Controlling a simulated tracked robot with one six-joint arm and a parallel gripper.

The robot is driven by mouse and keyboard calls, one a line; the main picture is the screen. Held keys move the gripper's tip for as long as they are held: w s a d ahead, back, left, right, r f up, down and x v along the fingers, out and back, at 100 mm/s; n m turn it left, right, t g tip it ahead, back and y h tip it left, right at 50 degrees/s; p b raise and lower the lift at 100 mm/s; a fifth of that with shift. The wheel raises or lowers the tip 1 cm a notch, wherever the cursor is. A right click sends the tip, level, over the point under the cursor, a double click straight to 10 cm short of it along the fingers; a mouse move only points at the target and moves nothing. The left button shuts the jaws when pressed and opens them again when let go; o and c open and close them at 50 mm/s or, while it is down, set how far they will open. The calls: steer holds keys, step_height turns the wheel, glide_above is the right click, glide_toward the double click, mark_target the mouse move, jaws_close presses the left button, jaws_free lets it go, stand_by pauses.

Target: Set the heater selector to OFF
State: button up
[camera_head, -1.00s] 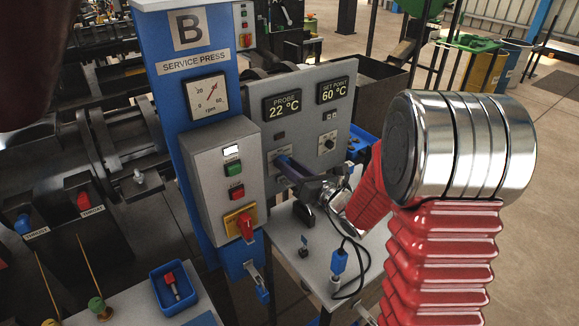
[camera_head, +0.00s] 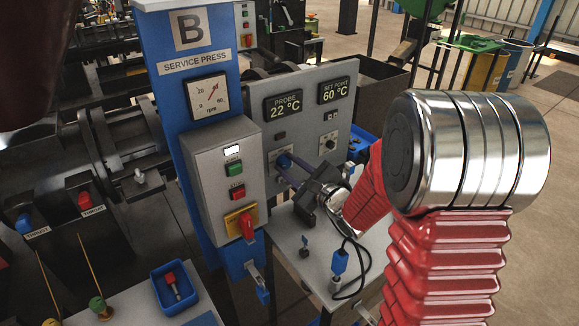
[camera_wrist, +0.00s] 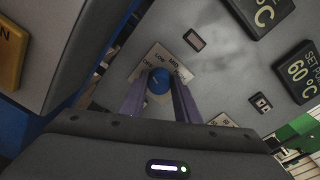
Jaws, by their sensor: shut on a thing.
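The heater selector is a blue round knob (camera_wrist: 158,80) on a pale plate (camera_wrist: 157,58) lettered OFF, MID and other partly covered words. In the head view the blue knob (camera_head: 284,160) is on the grey panel, below the PROBE display. My gripper (camera_wrist: 160,92) is shut on the knob, with one purple finger on each side. In the head view my gripper (camera_head: 289,166) reaches it from the lower right. The fingers hide the knob's lower sides. I cannot tell which word the knob points to.
A grey box (camera_head: 232,165) with green, red and yellow-backed red controls juts out left of the selector. Another small knob (camera_head: 329,143) is on the panel to the right. A small table (camera_head: 330,262) with a cable stands below my gripper.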

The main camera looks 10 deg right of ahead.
steer(key=shift+f+n, duration=0.1)
steer(key=shift+n, duration=0.7)
steer(key=o, duration=1)
steer(key=shift+o, duration=0.2)
steer(key=shift+s, duration=0.1)
